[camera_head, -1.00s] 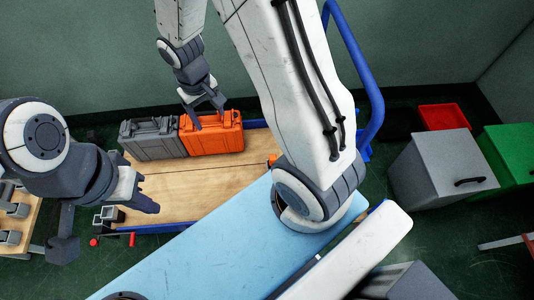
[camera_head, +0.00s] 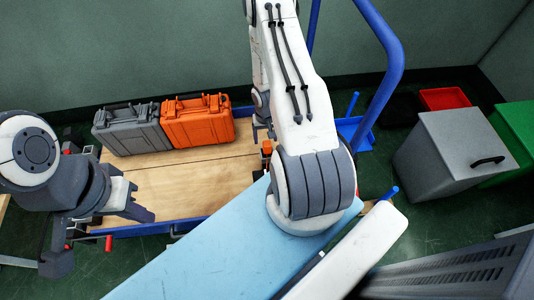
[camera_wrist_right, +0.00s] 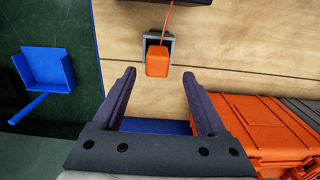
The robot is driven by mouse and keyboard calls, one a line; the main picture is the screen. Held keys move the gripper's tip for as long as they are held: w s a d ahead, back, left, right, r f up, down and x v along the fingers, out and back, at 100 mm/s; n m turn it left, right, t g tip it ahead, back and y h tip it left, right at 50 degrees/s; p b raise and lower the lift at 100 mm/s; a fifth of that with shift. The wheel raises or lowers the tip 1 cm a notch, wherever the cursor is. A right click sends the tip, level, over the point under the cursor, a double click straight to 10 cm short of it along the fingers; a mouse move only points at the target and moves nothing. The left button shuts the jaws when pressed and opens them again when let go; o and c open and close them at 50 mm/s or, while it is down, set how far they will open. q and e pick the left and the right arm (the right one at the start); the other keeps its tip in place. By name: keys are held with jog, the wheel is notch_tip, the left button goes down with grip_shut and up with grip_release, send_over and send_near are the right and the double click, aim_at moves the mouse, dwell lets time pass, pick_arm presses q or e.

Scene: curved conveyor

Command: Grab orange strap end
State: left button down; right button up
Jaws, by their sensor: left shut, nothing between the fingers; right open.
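The orange strap end (camera_wrist_right: 157,62) is a small orange block in a grey holder on the wooden bed, with a thin orange strap running from its top. It shows in the right wrist view, centred ahead of my right gripper (camera_wrist_right: 159,76), whose fingers are spread with nothing between them; it looks just beyond the fingertips. In the head view a small part of the orange strap end (camera_head: 267,147) shows beside my right arm, which hides most of the right gripper. My left gripper (camera_head: 147,214) is shut and empty above the bed's near left edge.
An orange case (camera_head: 198,121) and a grey case (camera_head: 132,128) stand at the back of the wooden cart bed (camera_head: 190,185). A blue cart handle (camera_head: 384,70) rises right of my right arm. A blue dustpan (camera_wrist_right: 45,65) lies on the floor. A light blue surface (camera_head: 215,250) is in front.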

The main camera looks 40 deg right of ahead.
jog(key=shift+s+f+b, duration=0.2)
jog(key=shift+f+b, duration=1.65)
jog(key=shift+b, duration=0.15)
jog(key=shift+s+f+b, duration=0.15)
jog(key=shift+f+b, duration=1.65)
jog(key=shift+b, duration=0.2)
jog(key=shift+r, duration=0.1)
grip_shut()
